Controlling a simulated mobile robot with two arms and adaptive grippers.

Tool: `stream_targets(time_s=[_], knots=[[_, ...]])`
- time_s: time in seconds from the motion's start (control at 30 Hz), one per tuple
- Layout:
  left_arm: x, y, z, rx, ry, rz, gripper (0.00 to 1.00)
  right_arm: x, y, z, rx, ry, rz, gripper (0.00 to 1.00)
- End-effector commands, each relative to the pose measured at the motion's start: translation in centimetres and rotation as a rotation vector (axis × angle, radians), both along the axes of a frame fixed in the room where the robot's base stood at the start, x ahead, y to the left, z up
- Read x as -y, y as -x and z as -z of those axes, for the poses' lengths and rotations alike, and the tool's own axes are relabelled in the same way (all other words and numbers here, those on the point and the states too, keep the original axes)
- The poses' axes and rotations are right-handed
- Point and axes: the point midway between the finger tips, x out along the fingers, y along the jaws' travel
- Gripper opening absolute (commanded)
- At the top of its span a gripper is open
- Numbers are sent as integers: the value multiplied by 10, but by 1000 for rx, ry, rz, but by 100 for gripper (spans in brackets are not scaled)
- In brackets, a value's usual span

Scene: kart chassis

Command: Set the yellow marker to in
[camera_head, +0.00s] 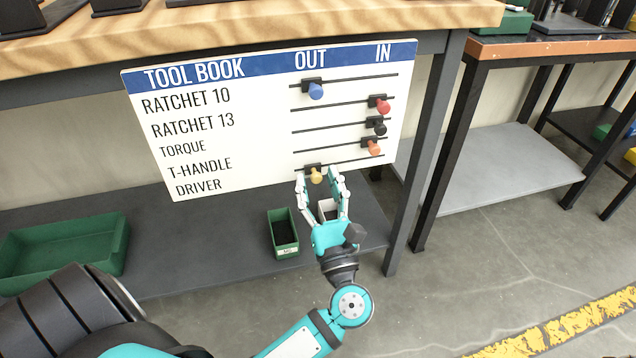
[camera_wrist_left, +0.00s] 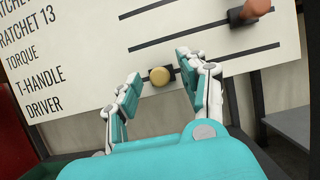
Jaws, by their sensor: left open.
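The white tool book board (camera_head: 240,145) hangs on the bench front with OUT and IN columns. The yellow marker (camera_head: 316,175) sits on the lowest slot, in the DRIVER row, under OUT at the slot's left part. It also shows in the left wrist view (camera_wrist_left: 160,76), with its slot running right and up. My left gripper (camera_head: 318,176) is open, its two fingers on either side of the yellow marker; in the left wrist view the fingertips (camera_wrist_left: 158,70) flank it with gaps. I cannot tell how deep the fingers reach. My right gripper is not in view.
The blue marker (camera_head: 316,91) is under OUT. The red (camera_head: 382,105), black (camera_head: 379,129) and orange (camera_head: 374,147) markers are toward IN on their slots. A small green bin (camera_head: 284,232) stands on the lower shelf. A dark bench leg (camera_head: 425,150) stands right of the board.

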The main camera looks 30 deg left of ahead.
Motion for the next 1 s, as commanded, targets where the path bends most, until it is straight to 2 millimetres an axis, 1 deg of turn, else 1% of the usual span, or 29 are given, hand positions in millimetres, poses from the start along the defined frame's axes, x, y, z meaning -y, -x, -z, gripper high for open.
stream_targets(time_s=[0.3,0.33,0.6,0.67,1.0], knots=[[-3,-2,-1,0,0,-1,43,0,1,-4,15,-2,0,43],[-3,-2,-1,0,0,-1,42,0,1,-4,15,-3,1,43],[-3,-2,-1,-1,-1,0,6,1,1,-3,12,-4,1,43],[-3,-2,-1,-1,0,0,0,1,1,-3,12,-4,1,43],[-2,-2,-1,-1,0,0,0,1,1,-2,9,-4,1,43]])
